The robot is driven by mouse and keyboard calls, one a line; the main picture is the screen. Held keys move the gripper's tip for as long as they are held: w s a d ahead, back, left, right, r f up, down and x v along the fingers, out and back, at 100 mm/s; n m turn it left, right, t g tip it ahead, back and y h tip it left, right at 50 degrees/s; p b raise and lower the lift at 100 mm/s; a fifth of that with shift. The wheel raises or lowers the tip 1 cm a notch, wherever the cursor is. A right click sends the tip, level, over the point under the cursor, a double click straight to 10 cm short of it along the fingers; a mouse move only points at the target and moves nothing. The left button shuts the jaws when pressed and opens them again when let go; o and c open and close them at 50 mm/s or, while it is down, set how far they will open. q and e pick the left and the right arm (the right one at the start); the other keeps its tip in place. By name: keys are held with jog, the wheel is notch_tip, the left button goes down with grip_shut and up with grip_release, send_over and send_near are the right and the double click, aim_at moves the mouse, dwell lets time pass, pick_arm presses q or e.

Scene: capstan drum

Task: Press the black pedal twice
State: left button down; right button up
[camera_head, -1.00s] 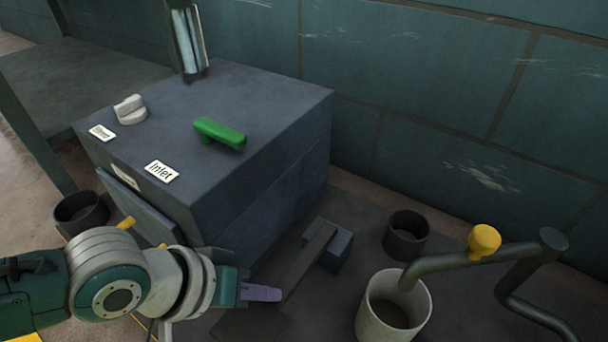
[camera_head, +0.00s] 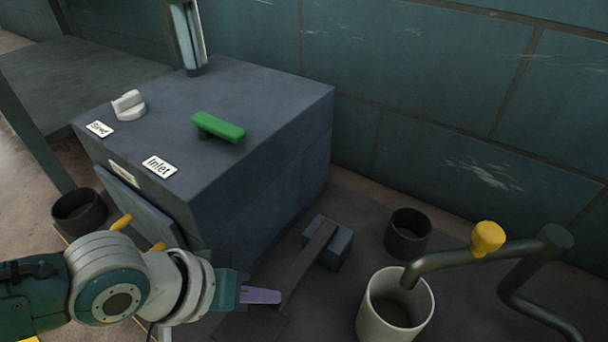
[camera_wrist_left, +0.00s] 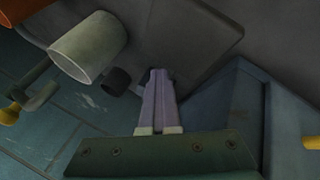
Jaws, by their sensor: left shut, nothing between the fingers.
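The black pedal (camera_head: 301,260) is a dark arm running from a grey-blue block down to a wide flat pad near the picture's bottom edge. In the left wrist view a broad dark plate (camera_wrist_left: 195,35), apparently the pad, lies beyond the fingertips. My left gripper (camera_head: 279,297) has its pale purple fingers together and empty. In the head view its tips overlap the pedal's lower part; I cannot tell whether they touch it. The fingers also show in the left wrist view (camera_wrist_left: 158,75). My arm hides part of the pad's surroundings. My right gripper is not in view.
A large dark cabinet (camera_head: 265,185) with a green handle (camera_head: 218,127) and white knob (camera_head: 128,105) stands left of the pedal. A pale pot (camera_head: 372,312), a dark pot (camera_head: 407,234) and a crank with a yellow knob (camera_head: 487,238) stand to the right.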

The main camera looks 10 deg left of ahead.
pick_arm(q)
jog(key=shift+s+a+f+b, duration=0.1)
jog(key=shift+s+f+b, duration=0.1)
jog(key=shift+f+b, duration=0.45)
dwell(0.5)
jog(key=shift+f, duration=0.1)
dwell(0.4)
jog(key=r+p, duration=0.5)
jog(key=shift+w+d, duration=0.2)
jog(key=shift+w, duration=0.15)
jog(key=shift+s+r+p, duration=0.15)
jog(key=shift+r+p, duration=0.3)
jog(key=shift+p, duration=0.25)
jog(key=shift+s+a+r, duration=0.1)
jog(key=shift+s+r, duration=0.05)
jog(key=shift+s, duration=0.1)
jog(key=shift+w+r, duration=0.1)
jog(key=shift+w, duration=0.25)
jog(key=r+p, duration=0.3)
jog(key=w+r+p, duration=0.1)
jog(key=r, duration=0.1)
jog(key=shift+d+p, duration=0.25)
jog(key=shift+p, duration=0.15)
jog(key=shift+s+f, duration=0.1)
